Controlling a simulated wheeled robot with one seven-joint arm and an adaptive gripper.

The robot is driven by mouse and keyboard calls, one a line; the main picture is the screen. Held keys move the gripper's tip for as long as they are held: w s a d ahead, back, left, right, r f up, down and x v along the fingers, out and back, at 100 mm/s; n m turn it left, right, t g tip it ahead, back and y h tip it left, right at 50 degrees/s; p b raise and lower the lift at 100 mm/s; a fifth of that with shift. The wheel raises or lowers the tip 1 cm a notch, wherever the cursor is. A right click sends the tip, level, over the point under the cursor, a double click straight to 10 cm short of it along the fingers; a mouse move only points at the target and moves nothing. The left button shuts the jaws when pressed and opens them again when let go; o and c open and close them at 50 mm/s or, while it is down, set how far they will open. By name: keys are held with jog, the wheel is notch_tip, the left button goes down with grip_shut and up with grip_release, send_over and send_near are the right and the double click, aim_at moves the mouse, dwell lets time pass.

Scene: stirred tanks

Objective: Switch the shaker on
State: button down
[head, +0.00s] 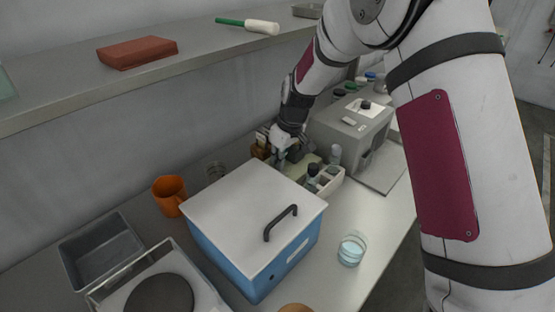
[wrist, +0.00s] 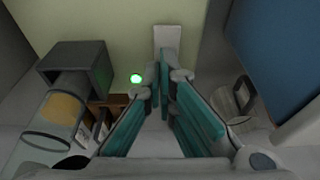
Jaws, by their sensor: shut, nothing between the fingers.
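The shaker shows as a pale yellow-green body (wrist: 125,25) in the wrist view, with a small pale rectangular piece (wrist: 168,38) on it that looks like its switch. A round green lamp (wrist: 136,78) glows to the left of that piece. My gripper (wrist: 166,58) is shut and empty, its teal finger pads together and their tips at the lower end of the pale piece; I cannot tell whether they touch it. In the head view my gripper (head: 282,158) is behind the blue box, over a pale part of the shaker (head: 304,168), mostly hidden.
A blue box with a white lid (head: 240,205) stands in front of my gripper. A white rack (head: 327,187) with bottles and a grey instrument (head: 345,132) are to the right. An orange mug (head: 168,197), a grey tray (head: 100,252) and a beaker (head: 351,250) stand on the bench. A shelf (head: 190,62) runs above.

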aim_at(287, 173)
jog(key=v, duration=1.2)
jog(key=s+d+r+m+t+h, duration=0.1)
jog(key=s+d+r+m, duration=0.1)
jog(key=s+d+r, duration=0.35)
jog(key=s+d+r+m, duration=0.25)
jog(key=s+r, duration=0.35)
jog(key=s, duration=0.4)
jog(key=s+d+m+t, duration=0.1)
jog(key=s+d+m, duration=0.1)
jog(key=s, duration=0.7)
jog(key=s+d+m+h, duration=0.1)
jog(key=s+d, duration=0.3)
jog(key=s, duration=0.6)
jog(key=shift+d+f+m+t, duration=0.35)
jog(key=shift+f+m+t, duration=0.1)
jog(key=shift+m, duration=0.3)
